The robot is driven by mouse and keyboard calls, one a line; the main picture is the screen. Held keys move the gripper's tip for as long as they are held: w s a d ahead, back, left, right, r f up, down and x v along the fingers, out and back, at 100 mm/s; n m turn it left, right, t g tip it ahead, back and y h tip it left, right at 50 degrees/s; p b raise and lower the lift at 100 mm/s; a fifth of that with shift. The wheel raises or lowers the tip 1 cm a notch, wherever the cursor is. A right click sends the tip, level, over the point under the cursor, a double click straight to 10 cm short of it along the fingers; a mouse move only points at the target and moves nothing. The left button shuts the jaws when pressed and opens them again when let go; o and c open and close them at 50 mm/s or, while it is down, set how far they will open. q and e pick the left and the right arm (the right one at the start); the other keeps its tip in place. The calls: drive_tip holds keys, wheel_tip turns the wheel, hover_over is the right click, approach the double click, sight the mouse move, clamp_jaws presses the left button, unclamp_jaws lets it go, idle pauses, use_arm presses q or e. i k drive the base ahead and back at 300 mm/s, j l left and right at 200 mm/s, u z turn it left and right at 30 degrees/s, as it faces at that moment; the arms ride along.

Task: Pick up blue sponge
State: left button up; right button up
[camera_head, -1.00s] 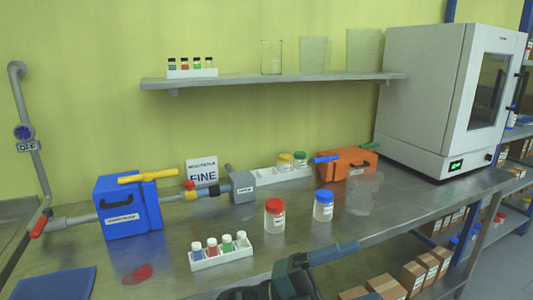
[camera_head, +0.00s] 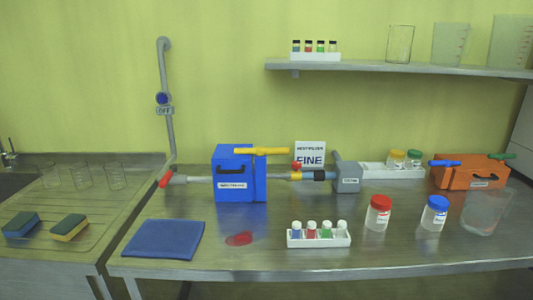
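The blue sponge (camera_head: 20,226) lies on the ribbed metal draining board at the far left, with a dark green upper layer. A yellow sponge (camera_head: 68,229) with a dark green top lies just to its right, a small gap apart. Neither of my grippers is in view, so nothing is seen touching either sponge.
Several upside-down-looking clear glasses (camera_head: 80,177) stand behind the sponges. A sink (camera_head: 14,183) is at the left edge. A blue mat (camera_head: 163,239), red spill (camera_head: 239,239), blue box (camera_head: 240,175) and vial rack (camera_head: 318,238) are on the bench to the right.

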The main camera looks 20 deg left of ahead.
sight(22, 222)
drive_tip(key=u, duration=2.35)
drive_tip(key=i+j+z, duration=0.1)
drive_tip(key=z, duration=1.6)
drive_tip(key=j+z, duration=0.35)
drive_tip(key=j, duration=0.2)
drive_tip(key=k+j+z, duration=0.1)
drive_tip(key=j+z, duration=0.2)
drive_tip(key=j, duration=0.2)
drive_tip(key=j+z, duration=0.1)
drive_tip(key=j, duration=0.25)
drive_tip(key=k+j, duration=0.15)
drive_tip(key=j, duration=0.25)
drive_tip(key=k+j+z, duration=0.15)
drive_tip(key=j, duration=0.2)
drive_tip(key=i, duration=0.05)
